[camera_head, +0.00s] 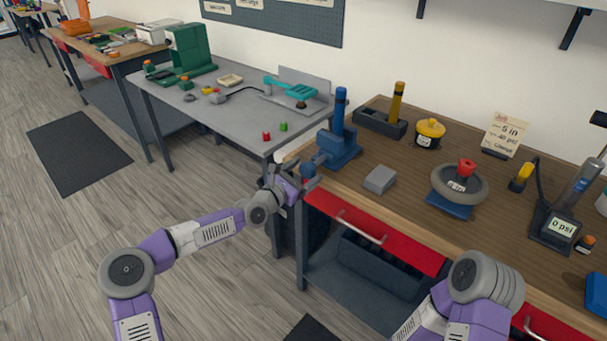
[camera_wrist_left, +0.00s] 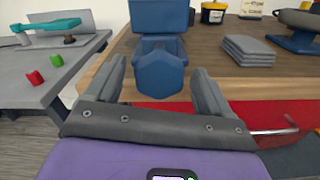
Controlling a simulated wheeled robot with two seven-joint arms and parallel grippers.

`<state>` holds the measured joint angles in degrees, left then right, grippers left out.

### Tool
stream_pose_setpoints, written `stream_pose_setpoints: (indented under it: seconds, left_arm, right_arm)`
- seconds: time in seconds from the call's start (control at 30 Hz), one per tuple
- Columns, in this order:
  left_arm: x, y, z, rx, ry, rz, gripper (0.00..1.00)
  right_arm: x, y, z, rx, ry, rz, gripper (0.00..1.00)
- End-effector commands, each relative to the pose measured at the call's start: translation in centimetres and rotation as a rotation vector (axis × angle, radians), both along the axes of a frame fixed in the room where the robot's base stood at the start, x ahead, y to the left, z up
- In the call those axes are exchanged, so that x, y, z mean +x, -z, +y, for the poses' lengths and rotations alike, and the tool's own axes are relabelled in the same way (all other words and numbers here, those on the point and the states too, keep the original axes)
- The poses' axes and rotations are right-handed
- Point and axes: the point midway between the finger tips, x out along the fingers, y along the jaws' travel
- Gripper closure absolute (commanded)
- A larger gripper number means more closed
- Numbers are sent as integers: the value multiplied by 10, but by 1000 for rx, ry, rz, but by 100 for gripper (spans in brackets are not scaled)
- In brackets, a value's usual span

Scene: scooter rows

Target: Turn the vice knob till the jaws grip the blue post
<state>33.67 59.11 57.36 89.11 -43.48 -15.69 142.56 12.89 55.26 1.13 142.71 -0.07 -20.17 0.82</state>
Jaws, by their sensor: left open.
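The blue vice (camera_head: 342,152) stands at the left end of the wooden bench. The blue post (camera_head: 339,108) rises upright from it; whether the jaws touch the post is too small to tell. The faceted blue knob (camera_head: 308,171) sticks out from the vice toward my left gripper (camera_head: 295,178). In the left wrist view the knob (camera_wrist_left: 160,74) lies centred between the two fingertips, with a gap on each side, and the vice body (camera_wrist_left: 157,16) is behind it. My left gripper is open and empty. My right arm shows at lower right, but its gripper is out of view.
A grey cloth stack (camera_head: 380,179) and a round wheel on a blue base (camera_head: 459,184) lie to the right. A red drawer (camera_head: 375,232) is below the bench edge. A grey table (camera_head: 240,95) with red and green pieces stands at the left.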

Motion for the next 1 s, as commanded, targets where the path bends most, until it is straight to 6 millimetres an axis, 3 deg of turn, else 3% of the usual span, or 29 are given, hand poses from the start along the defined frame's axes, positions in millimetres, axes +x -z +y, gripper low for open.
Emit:
stream_pose_setpoints:
  seconds: [0.2, 0.57, 1.0]
  left_arm:
    - [0, 0, 0, 1, 0, 1, 21]
    - [0, 0, 0, 1, 0, -1, 74]
    - [0, 1, 0, 91, 0, -65, 74]
  right_arm:
    - [0, 0, 0, 0, 0, 0, 32]
    - [0, 0, 0, 0, 0, 0, 32]
    - [0, 0, 0, 0, 0, 0, 32]
